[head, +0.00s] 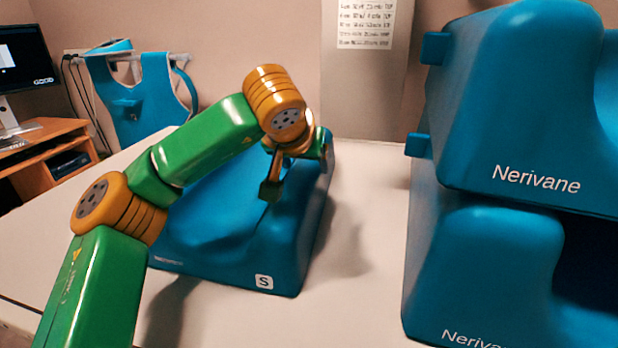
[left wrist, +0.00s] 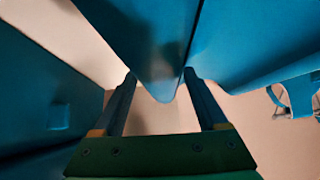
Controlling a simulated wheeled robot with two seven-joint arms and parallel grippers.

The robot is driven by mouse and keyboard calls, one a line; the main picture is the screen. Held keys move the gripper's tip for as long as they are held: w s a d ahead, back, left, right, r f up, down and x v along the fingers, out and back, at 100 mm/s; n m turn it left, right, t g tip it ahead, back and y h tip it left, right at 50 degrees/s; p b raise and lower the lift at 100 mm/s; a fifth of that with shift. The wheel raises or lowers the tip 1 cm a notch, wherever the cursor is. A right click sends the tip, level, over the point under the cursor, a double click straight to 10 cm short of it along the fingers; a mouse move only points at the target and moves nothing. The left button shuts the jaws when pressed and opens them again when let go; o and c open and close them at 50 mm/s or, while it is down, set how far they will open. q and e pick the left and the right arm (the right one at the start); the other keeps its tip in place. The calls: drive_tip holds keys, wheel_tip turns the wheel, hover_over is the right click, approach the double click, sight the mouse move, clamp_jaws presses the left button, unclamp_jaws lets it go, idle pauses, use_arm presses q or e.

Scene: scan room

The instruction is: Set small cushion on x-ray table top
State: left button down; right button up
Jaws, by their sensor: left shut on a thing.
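The small cushion (head: 215,205) is a blue, sculpted block with a white "S" label on its near face. It is over the broad pale table top (head: 365,300) in the head view; I cannot tell whether its base touches the surface. My left gripper (head: 287,178) comes over it from above and is shut on its raised part. In the left wrist view the blue cushion (left wrist: 160,82) juts down between the two fingers (left wrist: 162,105). Part of the cushion is hidden behind my left arm. My right gripper is not in view.
Large blue stacked cushions marked "Nerivane" (head: 490,130) stand close on the right. A blue apron (head: 140,100) hangs behind at the left, near a wooden desk (head: 50,150) with a monitor (head: 22,65). A strip of pale surface between the small and large cushions is clear.

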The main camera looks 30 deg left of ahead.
use_arm(q)
drive_tip(key=shift+d+r, duration=0.1)
drive_tip(key=shift+c, duration=0.2)
unclamp_jaws()
drive_tip(key=shift+o, duration=0.2)
drive_tip(key=p+v, duration=0.1)
drive_tip(key=v, duration=1)
drive_tip(key=shift+s+r, duration=0.3)
drive_tip(key=shift+s, duration=0.1)
drive_tip(key=shift+f, duration=0.1)
